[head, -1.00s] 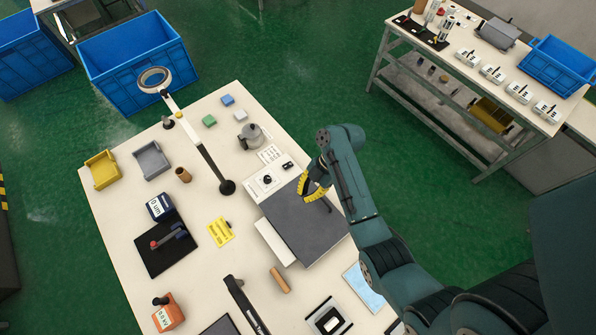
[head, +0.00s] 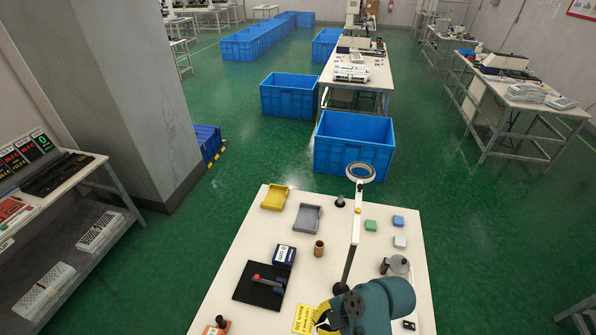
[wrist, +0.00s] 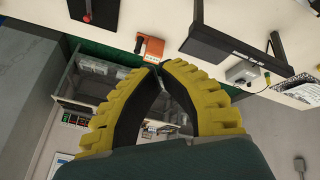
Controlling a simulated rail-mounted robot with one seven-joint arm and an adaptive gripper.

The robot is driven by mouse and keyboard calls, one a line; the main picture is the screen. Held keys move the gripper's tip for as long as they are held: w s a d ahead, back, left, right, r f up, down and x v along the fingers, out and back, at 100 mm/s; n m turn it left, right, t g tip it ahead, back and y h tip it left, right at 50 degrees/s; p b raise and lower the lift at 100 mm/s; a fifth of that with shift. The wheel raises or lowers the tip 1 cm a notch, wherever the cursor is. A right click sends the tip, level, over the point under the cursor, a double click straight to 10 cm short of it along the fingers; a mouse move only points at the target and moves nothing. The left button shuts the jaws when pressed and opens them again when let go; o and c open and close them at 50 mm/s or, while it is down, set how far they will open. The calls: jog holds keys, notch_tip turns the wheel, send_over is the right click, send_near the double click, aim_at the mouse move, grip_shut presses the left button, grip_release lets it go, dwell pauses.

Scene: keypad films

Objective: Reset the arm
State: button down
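My arm (head: 385,298) reaches in at the bottom of the head view, a dark green link above the worktable. My gripper (wrist: 157,68) has yellow ribbed fingers with black inner pads. In the wrist view its fingertips meet and nothing is held between them. The rest of the gripper is hidden or cut off there.
An orange box (wrist: 151,47) shows in the wrist view.

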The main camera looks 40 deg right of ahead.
jog(key=w+a+r+t+h+p, duration=0.1)
jog(key=w+a+r+t, duration=0.2)
jog(key=w+a+r, duration=0.45)
jog(key=w+a+r+m+t, duration=0.1)
jog(key=w+a+r+t, duration=0.2)
jog(key=r, duration=0.8)
jog(key=w+a+r+t+h+p, duration=0.1)
jog(key=w+a+r+t, duration=0.1)
jog(key=w+a+r, duration=0.45)
jog(key=s+r+m+t, duration=0.3)
jog(key=r+m, duration=0.1)
jog(key=r, duration=0.4)
jog(key=s+r+m+t+h, duration=0.1)
jog(key=s+r+m+t, duration=0.2)
jog(key=r, duration=0.5)
jog(key=s+r+m+t+h, duration=0.1)
jog(key=s+r+m+t, duration=0.2)
jog(key=r+m, duration=0.3)
notch_tip(320, 180, up, 3)
jog(key=shift+s+r, duration=0.1)
jog(key=shift+s, duration=0.4)
